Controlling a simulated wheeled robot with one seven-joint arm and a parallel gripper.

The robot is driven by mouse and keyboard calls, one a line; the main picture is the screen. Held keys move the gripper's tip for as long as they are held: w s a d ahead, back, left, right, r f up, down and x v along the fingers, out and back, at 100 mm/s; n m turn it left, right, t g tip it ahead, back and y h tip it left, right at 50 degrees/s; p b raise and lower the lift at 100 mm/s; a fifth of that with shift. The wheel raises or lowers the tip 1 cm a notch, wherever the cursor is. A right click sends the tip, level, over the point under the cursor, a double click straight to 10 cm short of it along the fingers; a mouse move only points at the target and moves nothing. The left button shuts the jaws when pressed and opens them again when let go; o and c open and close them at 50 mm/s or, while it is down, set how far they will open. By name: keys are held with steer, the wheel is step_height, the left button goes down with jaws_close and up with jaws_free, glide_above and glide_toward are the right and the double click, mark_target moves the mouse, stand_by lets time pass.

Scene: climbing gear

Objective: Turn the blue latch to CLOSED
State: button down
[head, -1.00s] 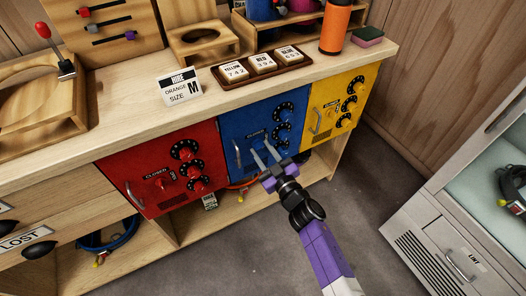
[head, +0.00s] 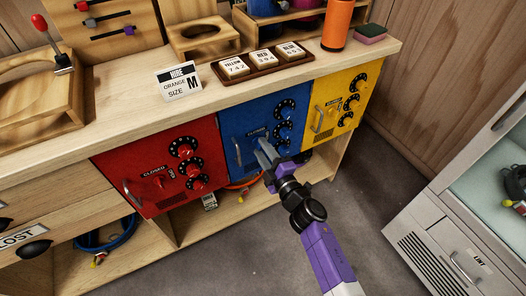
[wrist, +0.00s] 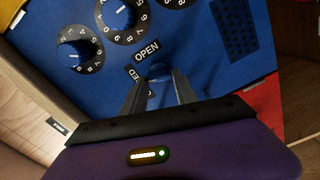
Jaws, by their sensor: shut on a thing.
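The blue latch (wrist: 159,69) is on the blue door (head: 232,121), the middle one of three under the counter. My gripper (head: 262,147) reaches this door, with its two fingers close together. In the wrist view, the fingertips (wrist: 159,82) are shut on the latch. The CLOSED label (wrist: 135,76) is partly hidden by the left finger. The fingers cover most of the latch, so I cannot tell which way it points.
Black-ringed dials (head: 284,108) sit right of the latch, and the blue door's handle (head: 238,153) is left. A red door (head: 135,165) and a yellow door (head: 330,90) flank it. The grey floor (head: 255,245) in front is clear. A grey cabinet (head: 425,225) stands at right.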

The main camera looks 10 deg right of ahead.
steer(key=shift+f+n+b, duration=0.15)
steer(key=shift+n+b, duration=0.25)
steer(key=shift+n, duration=1.4)
steer(key=c, duration=1)
jaws_free()
steer(key=shift+o, duration=0.2)
steer(key=p+v, duration=0.2)
steer(key=v, duration=0.5)
steer(key=shift+s, duration=0.4)
